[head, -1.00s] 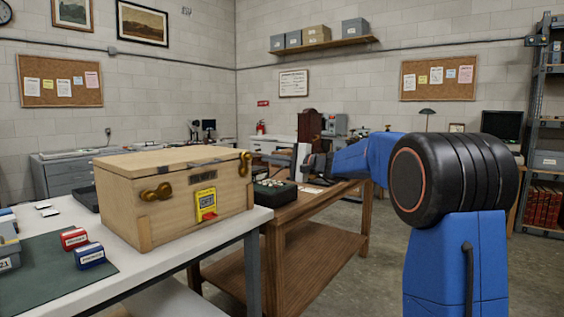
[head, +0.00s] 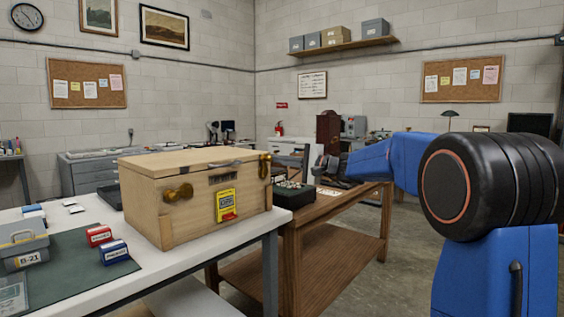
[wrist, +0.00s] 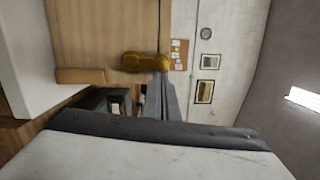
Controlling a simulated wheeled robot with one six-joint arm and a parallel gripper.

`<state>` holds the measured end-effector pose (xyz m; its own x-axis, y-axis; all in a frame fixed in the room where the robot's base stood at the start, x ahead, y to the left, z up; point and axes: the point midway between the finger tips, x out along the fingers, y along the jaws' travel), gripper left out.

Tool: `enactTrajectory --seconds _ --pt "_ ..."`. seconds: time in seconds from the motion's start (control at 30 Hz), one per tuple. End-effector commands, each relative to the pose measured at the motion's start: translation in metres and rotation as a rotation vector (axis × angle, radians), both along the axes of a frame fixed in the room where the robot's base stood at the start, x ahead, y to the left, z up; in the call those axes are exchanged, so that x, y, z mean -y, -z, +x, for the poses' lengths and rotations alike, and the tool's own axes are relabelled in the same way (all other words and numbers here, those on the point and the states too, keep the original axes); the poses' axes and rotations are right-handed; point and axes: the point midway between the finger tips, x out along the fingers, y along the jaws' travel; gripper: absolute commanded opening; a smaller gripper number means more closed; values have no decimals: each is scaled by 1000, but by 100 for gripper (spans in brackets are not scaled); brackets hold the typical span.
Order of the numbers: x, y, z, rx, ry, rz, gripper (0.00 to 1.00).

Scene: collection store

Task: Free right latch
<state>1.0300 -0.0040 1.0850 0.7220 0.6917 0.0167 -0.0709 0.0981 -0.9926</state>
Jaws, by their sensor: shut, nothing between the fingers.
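A pale wooden box (head: 200,215) stands on the white table with its lid down. Its right brass latch (head: 264,166) stands upright at the right end of the front. The left brass latch (head: 178,193) lies nearly level on the front. My gripper (head: 288,156) is just right of the box, its fingers thin and partly lost against the background. In the wrist view my gripper (wrist: 161,72) is shut and empty, its tips close by one end of a brass latch (wrist: 145,62). I cannot tell whether they touch.
A yellow panel with a red part (head: 227,205) sits on the box front. Red (head: 99,235) and blue (head: 114,251) small boxes and a grey case (head: 22,245) stand left on a green mat. A wooden table (head: 325,212) with a black tray (head: 290,193) is behind right.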

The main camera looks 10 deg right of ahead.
Motion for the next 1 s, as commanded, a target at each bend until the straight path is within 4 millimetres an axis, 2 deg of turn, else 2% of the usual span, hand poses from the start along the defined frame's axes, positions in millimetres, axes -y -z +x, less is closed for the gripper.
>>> enactTrajectory --seconds 0.53,1.0 --pt "-6 -3 -4 79 -1 -108 0" --pt "-25 -7 -18 321 -1 -441 0"
